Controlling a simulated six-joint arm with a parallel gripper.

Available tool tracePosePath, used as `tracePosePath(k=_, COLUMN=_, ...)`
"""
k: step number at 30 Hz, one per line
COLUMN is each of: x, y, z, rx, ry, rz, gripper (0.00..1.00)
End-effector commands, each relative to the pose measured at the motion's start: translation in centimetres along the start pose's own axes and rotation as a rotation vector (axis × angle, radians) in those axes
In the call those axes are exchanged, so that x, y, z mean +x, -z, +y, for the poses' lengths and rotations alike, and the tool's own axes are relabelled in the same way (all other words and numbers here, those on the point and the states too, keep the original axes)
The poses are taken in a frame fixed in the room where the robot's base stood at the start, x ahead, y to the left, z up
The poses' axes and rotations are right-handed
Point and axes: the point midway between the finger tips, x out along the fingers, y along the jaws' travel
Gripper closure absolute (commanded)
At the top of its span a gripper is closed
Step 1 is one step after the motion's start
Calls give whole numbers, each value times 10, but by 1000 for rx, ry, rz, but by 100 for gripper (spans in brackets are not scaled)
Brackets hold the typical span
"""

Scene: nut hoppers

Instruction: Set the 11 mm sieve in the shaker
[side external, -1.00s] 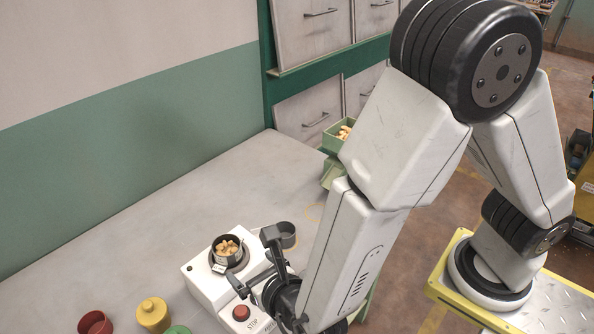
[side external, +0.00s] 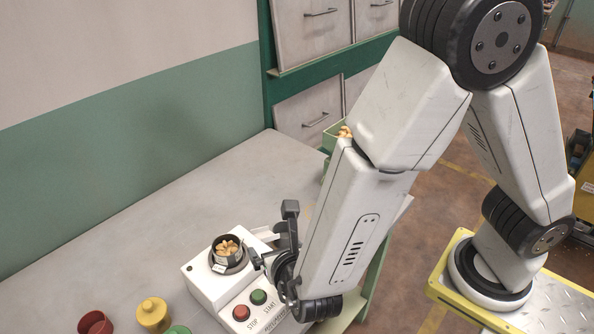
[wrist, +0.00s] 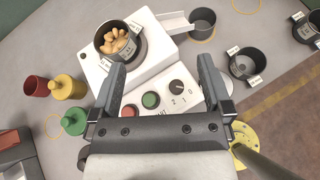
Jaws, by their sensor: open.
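The shaker (wrist: 150,72) is a white box with a button panel; it also shows in the side view (side external: 206,288). A dark round sieve (wrist: 101,39) full of nuts sits in its top seat, with a small white tag; the same sieve shows in the side view (side external: 240,257). Two more dark sieves with white tags, one at the right (wrist: 237,66) and one at the far right edge (wrist: 300,29), stand on the table. I cannot read the tags' sizes surely. My gripper (wrist: 161,72) is open and empty above the shaker's panel, apart from the sieves; it also shows in the side view (side external: 272,233).
A chute (wrist: 172,27) leads from the shaker to a grey cup (wrist: 203,20). Red (wrist: 36,86), yellow (wrist: 64,87) and green (wrist: 74,121) containers stand left of the shaker. A green bin of nuts (side external: 337,133) is partly behind my arm. The table beyond the shaker is clear.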

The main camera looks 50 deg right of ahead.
Motion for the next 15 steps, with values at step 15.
tracePosePath(k=15, x=15, y=-17, z=-132, rx=898, ry=708, rz=287, gripper=0)
